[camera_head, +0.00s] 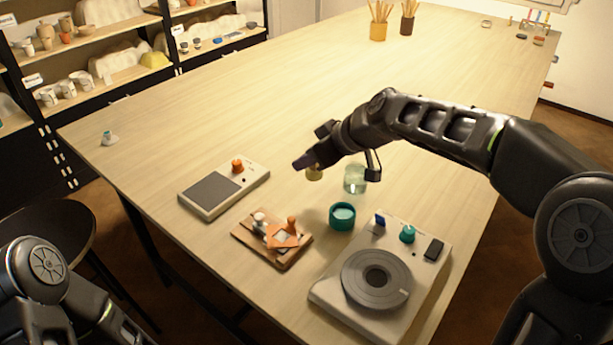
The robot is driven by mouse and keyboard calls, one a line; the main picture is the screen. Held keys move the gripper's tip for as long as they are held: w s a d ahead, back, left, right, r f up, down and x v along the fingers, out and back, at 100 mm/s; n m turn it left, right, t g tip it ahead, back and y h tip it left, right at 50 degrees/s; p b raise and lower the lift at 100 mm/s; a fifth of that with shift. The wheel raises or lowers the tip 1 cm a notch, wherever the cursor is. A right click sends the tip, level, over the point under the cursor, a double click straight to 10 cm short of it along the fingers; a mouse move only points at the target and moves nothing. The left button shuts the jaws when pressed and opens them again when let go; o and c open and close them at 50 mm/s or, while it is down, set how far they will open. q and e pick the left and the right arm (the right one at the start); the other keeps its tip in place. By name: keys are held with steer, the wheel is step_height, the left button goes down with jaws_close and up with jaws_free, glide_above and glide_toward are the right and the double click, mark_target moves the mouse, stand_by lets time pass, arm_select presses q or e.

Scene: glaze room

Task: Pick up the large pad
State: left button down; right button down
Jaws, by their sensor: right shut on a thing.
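My right gripper (313,160) is above the middle of the table, its arm coming in from the right. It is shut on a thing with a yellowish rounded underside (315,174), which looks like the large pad. The fingers hide most of this thing, and its full shape cannot be told. It appears held above the tabletop, left of a clear glass jar (355,180). My left arm shows at the lower left corner, but its gripper is out of view.
On the table (250,100) stand a grey device with a dark plate (212,191), a wooden board (283,262) with orange pieces, a teal cup (342,217) and a wheel device (335,292). Brush pots (378,31) stand at the back. The table's far half is mostly clear.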

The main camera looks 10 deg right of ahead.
steer(key=shift+r, duration=0.95)
steer(key=s+d+m+t+b, duration=0.1)
steer(key=d+b, duration=0.1)
steer(key=d, duration=0.4)
steer(key=shift+n+g, duration=0.4)
steer(key=s, duration=0.2)
steer(key=s+a+f, duration=0.1)
steer(key=s, duration=0.1)
steer(key=s+b, duration=0.1)
steer(key=s, duration=0.1)
steer(key=shift+a+f, duration=0.2)
steer(key=shift+s+a+f, duration=0.1)
steer(key=shift+f, duration=0.05)
